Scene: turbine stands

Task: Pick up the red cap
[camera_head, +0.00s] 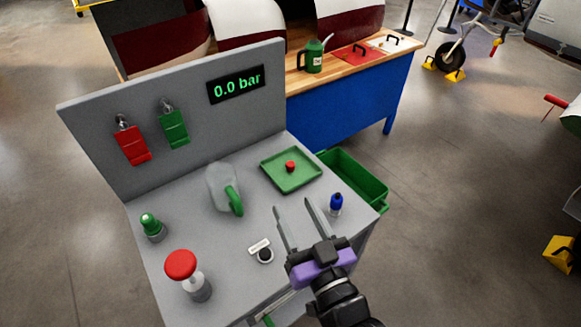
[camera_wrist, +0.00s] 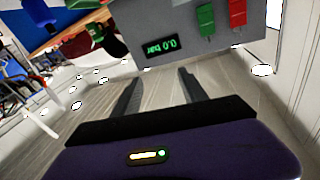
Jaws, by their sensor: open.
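A small red cap (camera_head: 290,166) sits near the middle of a shallow green tray (camera_head: 268,173) on the grey bench. My gripper (camera_head: 292,203) is open and empty, with its two fingers pointing toward the tray. In the head view the fingertips appear below the red cap, apart from it. In the wrist view my gripper (camera_wrist: 160,76) shows both fingers spread with nothing between them. The red cap does not show in the wrist view.
An upright panel (camera_head: 90,130) closes the back. A green bin (camera_head: 352,178) is beyond the right edge.

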